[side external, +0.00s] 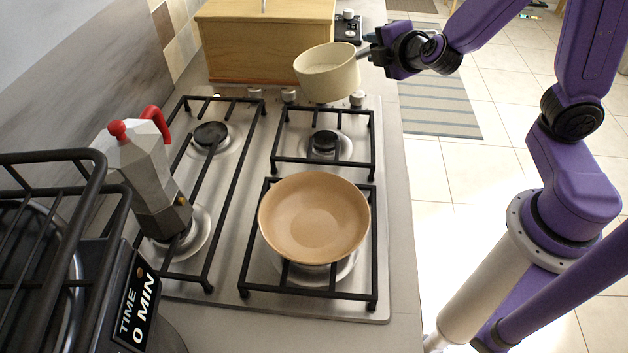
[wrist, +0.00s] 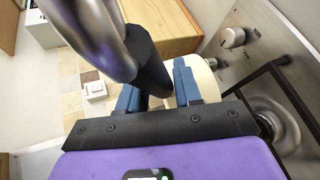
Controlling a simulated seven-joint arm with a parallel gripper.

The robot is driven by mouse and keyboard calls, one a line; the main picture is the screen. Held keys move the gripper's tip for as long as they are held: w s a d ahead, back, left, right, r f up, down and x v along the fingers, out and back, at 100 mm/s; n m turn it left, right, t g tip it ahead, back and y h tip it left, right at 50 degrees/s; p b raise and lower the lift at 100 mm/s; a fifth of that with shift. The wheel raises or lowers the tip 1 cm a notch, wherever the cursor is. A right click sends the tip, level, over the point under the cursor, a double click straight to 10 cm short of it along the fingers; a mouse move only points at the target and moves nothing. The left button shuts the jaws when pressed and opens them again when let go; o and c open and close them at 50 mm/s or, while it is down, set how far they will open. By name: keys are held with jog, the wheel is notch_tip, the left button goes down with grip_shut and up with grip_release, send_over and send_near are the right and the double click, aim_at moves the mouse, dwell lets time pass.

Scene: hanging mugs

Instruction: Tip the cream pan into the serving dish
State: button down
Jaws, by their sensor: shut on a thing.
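The cream pan (side external: 327,76) hangs in the air above the back right of the stove, close to upright, its opening facing up. My gripper (side external: 371,52) is shut on its dark handle, to the right of the pan. In the wrist view the handle (wrist: 150,72) runs between the two blue fingers of my gripper (wrist: 160,88), and part of the cream pan (wrist: 205,78) shows behind them. I cannot tell what is inside the pan. A shallow tan dish (side external: 312,218), likely the serving dish, sits on the front right burner grate, nearer the camera than the pan, and looks empty.
A moka pot (side external: 150,175) with red handle stands tilted on the left burner. A wooden box (side external: 262,45) stands behind the stove, close to the pan. A black rack (side external: 60,240) fills the front left. The back right grate (side external: 325,143) is bare.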

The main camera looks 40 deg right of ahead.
jog(key=shift+s+d+f, duration=0.1)
jog(key=shift+d+f, duration=0.1)
jog(key=shift+f, duration=0.05)
dwell(0.3)
